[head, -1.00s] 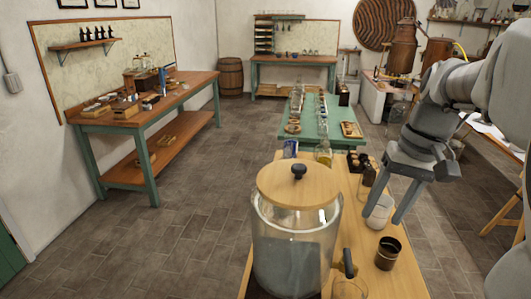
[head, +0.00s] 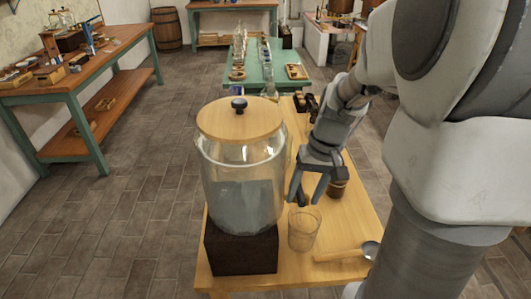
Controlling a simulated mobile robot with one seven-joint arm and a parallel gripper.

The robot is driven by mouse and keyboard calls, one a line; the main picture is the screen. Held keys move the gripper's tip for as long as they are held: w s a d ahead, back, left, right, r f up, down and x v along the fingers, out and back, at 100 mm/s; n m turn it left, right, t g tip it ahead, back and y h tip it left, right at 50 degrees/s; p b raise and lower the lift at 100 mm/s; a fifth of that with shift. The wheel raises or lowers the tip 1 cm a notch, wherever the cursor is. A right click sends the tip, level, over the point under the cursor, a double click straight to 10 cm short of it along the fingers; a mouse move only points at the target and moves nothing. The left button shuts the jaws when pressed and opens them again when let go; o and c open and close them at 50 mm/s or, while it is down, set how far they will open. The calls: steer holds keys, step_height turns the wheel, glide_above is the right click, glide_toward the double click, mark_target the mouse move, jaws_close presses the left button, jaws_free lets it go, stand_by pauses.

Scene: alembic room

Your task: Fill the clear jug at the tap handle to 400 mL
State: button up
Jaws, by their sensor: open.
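The clear jug (head: 304,230) stands upright on the wooden table, just right of the dispenser's dark base, and looks empty. The large glass dispenser (head: 240,195) has a round wooden lid and holds greyish liquid in its lower part. My gripper (head: 306,201) is open with its fingers pointing down, just above the jug's rim in the picture and right of the dispenser. I cannot tell whether it touches anything. The tap handle cannot be made out clearly; my gripper's dark fingers cover that area.
The dispenser rests on a dark block (head: 240,252). A brown cup (head: 338,188) stands behind my gripper. A wooden-handled scoop (head: 343,255) lies at the table's front right. A green table (head: 282,86) with glassware stands behind, and a workbench (head: 75,88) at left.

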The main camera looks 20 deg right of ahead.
steer(key=shift+a+f, duration=0.1)
steer(key=shift+f, duration=0.35)
jaws_close()
steer(key=c, duration=0.8)
jaws_free()
jaws_close()
steer(key=shift+d+n, duration=0.6)
steer(key=shift+n, duration=0.6)
